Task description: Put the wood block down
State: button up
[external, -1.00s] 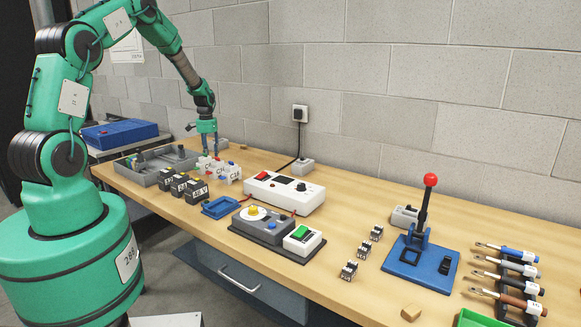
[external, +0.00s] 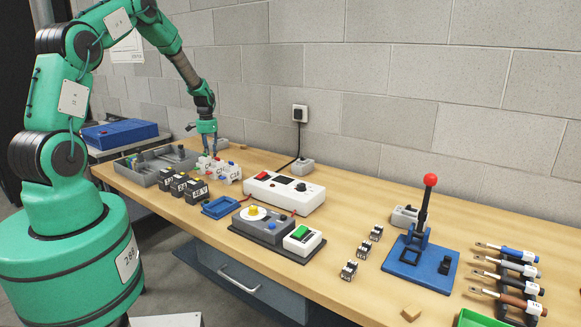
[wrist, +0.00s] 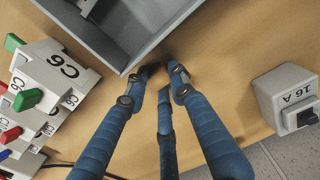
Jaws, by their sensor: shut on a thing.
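My gripper (wrist: 162,78) reaches down over the far left part of the workbench, and in the external view its tips (external: 210,154) are behind the white C6 breakers. The blue fingers are drawn together at the tips. The wood block between them is hard to make out against the wood-coloured bench, and I cannot tell whether it touches the bench top. A separate small wood block (external: 411,312) lies at the bench's front edge, far from my gripper.
The grey tray (wrist: 100,40) is close to the fingertips. White breakers (wrist: 45,75) stand left in the wrist view, and a grey 16 A box (wrist: 285,92) stands right, by the bench edge. A white console (external: 285,192) is further along. Bare bench shows around the fingers.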

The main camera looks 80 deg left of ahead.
notch_tip(320, 180, up, 10)
jog(key=p, duration=0.1)
jog(key=shift+p, duration=0.3)
dwell(0.3)
jog(key=shift+w, duration=0.1)
dwell(0.7)
